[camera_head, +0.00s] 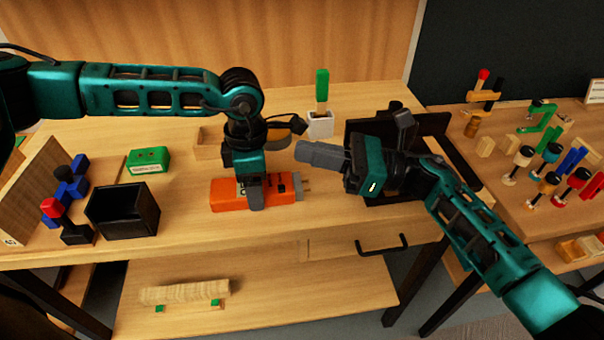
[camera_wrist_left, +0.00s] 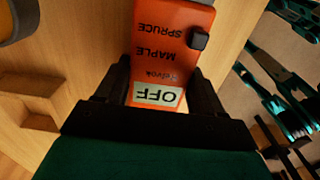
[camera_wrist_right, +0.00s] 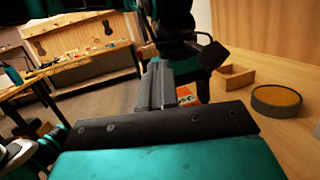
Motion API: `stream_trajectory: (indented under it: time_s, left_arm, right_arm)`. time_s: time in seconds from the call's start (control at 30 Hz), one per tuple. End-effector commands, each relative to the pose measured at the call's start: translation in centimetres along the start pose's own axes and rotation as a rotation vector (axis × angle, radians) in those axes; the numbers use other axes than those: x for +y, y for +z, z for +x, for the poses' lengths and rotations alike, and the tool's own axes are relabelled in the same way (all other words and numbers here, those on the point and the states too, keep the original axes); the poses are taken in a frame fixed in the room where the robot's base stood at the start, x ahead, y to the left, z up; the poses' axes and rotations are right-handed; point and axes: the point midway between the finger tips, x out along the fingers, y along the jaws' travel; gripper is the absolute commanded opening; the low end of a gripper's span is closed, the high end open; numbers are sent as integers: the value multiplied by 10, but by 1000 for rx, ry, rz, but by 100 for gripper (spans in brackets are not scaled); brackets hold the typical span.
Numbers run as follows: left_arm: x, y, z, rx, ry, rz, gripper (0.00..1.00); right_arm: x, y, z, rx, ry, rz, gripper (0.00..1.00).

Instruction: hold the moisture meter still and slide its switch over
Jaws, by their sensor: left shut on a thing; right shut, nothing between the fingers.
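The orange moisture meter (camera_head: 229,195) lies on the bench, its pronged grey end to the right. My left gripper (camera_head: 256,196) comes down over its middle and is shut on it. In the left wrist view the meter (camera_wrist_left: 172,17) lies between the fingers (camera_wrist_left: 155,88). Its small screen (camera_wrist_left: 158,96) reads OFF. The dark switch knob (camera_wrist_left: 199,40) sits at one edge of the face, beside the words SPRUCE and MAPLE. My right gripper (camera_head: 302,152) is shut and empty, above and to the right of the meter, not touching it.
A green box (camera_head: 149,160), a black bin (camera_head: 122,212) and a wooden tray (camera_head: 207,145) stand to the left. A round tin (camera_wrist_right: 276,100) and a white holder (camera_head: 320,125) stand behind. The bench front by the drawer handle (camera_head: 382,245) is clear.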

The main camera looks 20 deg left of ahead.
Motion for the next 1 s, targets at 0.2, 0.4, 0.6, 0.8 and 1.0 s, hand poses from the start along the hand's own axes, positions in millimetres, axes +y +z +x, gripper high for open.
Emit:
stream_trajectory:
  time_s: [0.2,0.4,0.6,0.8,1.0]
  left_arm:
    - [-4,-2,5,10,-11,3,31]
    - [-4,-2,5,10,-11,3,31]
    - [-4,-2,6,10,-11,3,31]
    - [-4,-2,6,10,-12,3,31]
    - [-4,-2,6,10,-12,3,31]
  right_arm:
    - [-16,-8,-21,418,177,-126,0]
    - [-37,-1,-60,756,219,-126,0]
    - [-48,9,-86,928,212,-115,0]
    - [-48,-1,-83,955,211,-109,0]
    - [-42,-33,-59,951,213,-110,0]
